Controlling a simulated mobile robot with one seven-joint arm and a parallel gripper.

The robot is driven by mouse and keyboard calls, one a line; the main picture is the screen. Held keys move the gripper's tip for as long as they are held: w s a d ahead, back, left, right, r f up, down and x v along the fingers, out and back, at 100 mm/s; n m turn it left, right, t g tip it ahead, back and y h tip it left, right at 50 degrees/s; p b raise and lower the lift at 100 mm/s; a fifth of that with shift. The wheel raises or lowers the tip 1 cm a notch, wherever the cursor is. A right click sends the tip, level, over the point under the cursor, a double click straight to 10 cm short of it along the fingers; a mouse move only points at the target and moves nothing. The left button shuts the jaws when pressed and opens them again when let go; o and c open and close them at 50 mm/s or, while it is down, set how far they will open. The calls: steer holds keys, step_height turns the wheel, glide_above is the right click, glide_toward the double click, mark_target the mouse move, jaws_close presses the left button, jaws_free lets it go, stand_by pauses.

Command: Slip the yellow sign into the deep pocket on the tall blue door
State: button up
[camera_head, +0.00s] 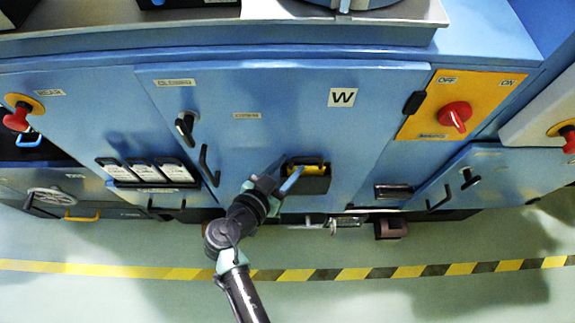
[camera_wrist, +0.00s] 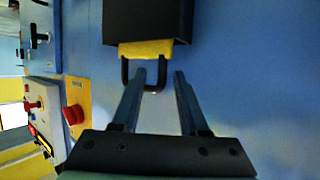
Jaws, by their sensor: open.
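The tall blue door (camera_head: 270,110) bears a "W" label and a black pocket (camera_head: 309,184) low on its right side. The yellow sign (camera_head: 309,169) is in the pocket, with only a strip showing at its mouth. In the wrist view, the yellow strip (camera_wrist: 146,49) sticks out of the black pocket (camera_wrist: 148,20), and a dark loop handle (camera_wrist: 126,72) extends from it toward me. My gripper (camera_wrist: 160,74) is open, its fingertips at the loop; the left finger overlaps it in the picture. I cannot tell whether they touch. In the head view my gripper (camera_head: 291,180) is at the pocket's left edge.
A door handle (camera_head: 209,165) and a black latch (camera_head: 186,127) stand out left of the pocket. A yellow panel with a red knob (camera_head: 455,117) is to the right. Black holders with white cards (camera_head: 148,172) are at left.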

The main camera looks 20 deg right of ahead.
steer(key=shift+a, duration=0.15)
steer(key=b+v, duration=0.2)
steer(key=v, duration=1)
steer(key=shift+s+a+r, duration=0.25)
